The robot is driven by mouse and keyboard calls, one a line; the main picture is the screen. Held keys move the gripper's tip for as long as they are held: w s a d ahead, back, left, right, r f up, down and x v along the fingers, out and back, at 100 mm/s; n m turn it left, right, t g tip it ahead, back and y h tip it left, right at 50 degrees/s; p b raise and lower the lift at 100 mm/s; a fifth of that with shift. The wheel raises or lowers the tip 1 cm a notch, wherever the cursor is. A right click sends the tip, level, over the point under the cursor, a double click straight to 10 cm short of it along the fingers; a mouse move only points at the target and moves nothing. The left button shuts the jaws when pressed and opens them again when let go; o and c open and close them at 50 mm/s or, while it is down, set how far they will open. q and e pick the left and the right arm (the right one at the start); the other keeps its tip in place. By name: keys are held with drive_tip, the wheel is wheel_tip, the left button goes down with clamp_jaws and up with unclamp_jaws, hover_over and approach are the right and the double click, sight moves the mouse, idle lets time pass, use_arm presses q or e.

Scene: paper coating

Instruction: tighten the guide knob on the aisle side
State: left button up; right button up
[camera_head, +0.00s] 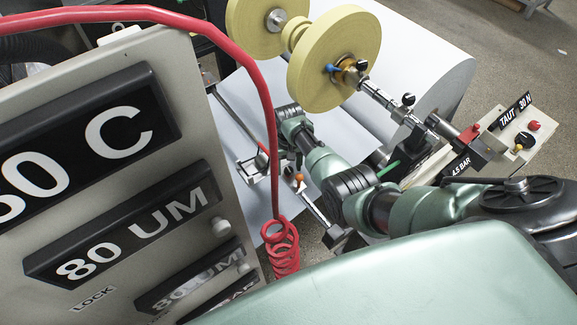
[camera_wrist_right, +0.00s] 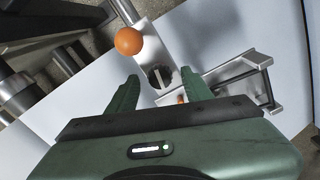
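The guide knob (camera_wrist_right: 161,72) is a dark round knob with a pale raised bar across it. It sits on a silver guide block in the right wrist view, ahead of my fingers. My right gripper (camera_wrist_right: 160,79) is open, with one green finger on each side of the knob; I cannot tell whether they touch it. In the head view my right gripper (camera_head: 287,158) is down at the guide rail, beside an orange ball (camera_head: 299,177). The ball also shows in the wrist view (camera_wrist_right: 128,40), up and left of the knob. My left gripper is not in view.
A silver bracket (camera_wrist_right: 262,62) stands close right of the knob. A red coiled hose (camera_head: 281,243) hangs in front of the rail in the head view. A grey panel (camera_head: 215,105) fills the left. Yellow rolls (camera_head: 335,55) and a white web (camera_head: 430,60) lie behind.

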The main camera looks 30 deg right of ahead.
clamp_jaws()
drive_tip(key=shift+m, duration=0.4)
drive_tip(key=m+p, duration=0.1)
drive_tip(key=m, duration=0.1)
drive_tip(key=shift+m, duration=0.3)
drive_tip(key=m+p, duration=0.1)
drive_tip(key=m, duration=0.3)
drive_tip(key=shift+m, duration=0.3)
drive_tip(key=m, duration=0.4)
drive_tip(key=shift+m+p, duration=0.3)
drive_tip(key=shift+p, duration=0.05)
drive_tip(key=shift+s+m, duration=0.1)
drive_tip(key=shift+m, duration=2.2)
